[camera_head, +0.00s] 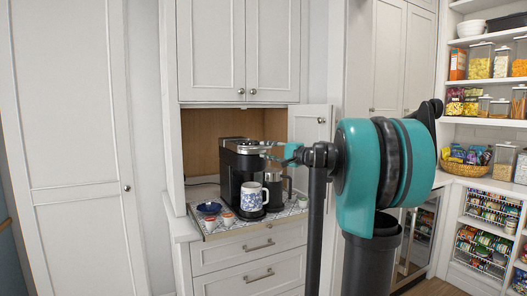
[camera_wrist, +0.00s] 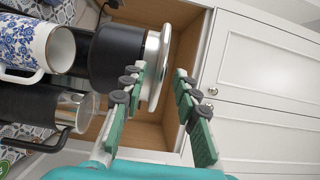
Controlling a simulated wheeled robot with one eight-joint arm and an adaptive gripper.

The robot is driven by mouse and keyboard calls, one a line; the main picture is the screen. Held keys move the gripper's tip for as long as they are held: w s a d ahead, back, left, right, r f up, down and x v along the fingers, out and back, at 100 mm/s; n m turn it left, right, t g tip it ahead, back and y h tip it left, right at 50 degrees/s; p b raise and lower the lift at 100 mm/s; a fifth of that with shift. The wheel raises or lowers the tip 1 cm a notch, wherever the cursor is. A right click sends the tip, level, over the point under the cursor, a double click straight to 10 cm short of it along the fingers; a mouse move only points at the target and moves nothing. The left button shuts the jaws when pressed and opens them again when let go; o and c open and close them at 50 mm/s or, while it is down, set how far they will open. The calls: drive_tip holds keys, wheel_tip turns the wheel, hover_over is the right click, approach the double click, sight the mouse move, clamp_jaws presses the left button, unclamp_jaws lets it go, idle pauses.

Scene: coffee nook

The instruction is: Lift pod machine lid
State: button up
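The black pod machine (camera_head: 228,165) stands on the nook counter, its silver-topped lid (camera_head: 247,146) down. In the wrist view the picture is turned sideways; the machine's black body (camera_wrist: 113,50) and the lid's silver rim (camera_wrist: 154,65) show. My gripper (camera_head: 274,150) is at the right side of the lid, at about its height. In the wrist view my gripper (camera_wrist: 160,79) has its green fingers spread apart, with the silver rim between them or just beyond. I cannot tell whether a finger touches it.
A blue-and-white mug (camera_head: 253,196) stands at the machine's front. A dark carafe (camera_head: 273,186) is beside it, below my gripper. A blue bowl (camera_head: 208,208) and pods (camera_head: 228,219) lie at left. An open cabinet door (camera_head: 309,125) stands close behind my gripper.

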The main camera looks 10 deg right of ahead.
drive_tip(key=shift+x, duration=1)
clamp_jaws()
